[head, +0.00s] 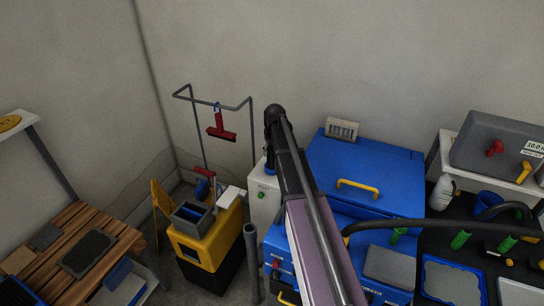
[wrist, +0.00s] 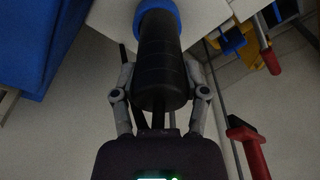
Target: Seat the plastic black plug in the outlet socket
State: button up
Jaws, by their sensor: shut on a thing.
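In the wrist view my gripper (wrist: 160,72) is shut around a thick ribbed black plug (wrist: 162,88), one finger on each side. The far end of the plug meets a blue ring (wrist: 154,18) on a pale box face, the apparent outlet socket. I cannot tell how deep the plug sits, or whether the ring belongs to the plug or socket.
A blue machine (head: 365,170) with a yellow handle stands right of my arm. A yellow cart (head: 205,250) stands to the left. A red squeegee (head: 221,128) hangs on a grey rack behind; red parts show right of the gripper in the wrist view.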

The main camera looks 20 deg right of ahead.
aim_at(272, 155)
jog(key=shift+w, duration=0.15)
jog(key=shift+w+d, duration=0.1)
jog(key=shift+w, duration=0.15)
jog(key=shift+w+d+f+b, duration=0.1)
jog(key=shift+w+f+b, duration=0.15)
jog(key=shift+f+b, duration=1.6)
jog(key=shift+f, duration=0.2)
jog(key=o, duration=1.2)
jog(key=shift+r, duration=0.1)
jog(key=shift+c, duration=0.2)
jog(key=shift+r, duration=0.1)
jog(key=r+p, duration=0.4)
jog(key=s+r+p, duration=0.1)
jog(key=r+p, duration=0.7)
jog(key=shift+s, duration=0.4)
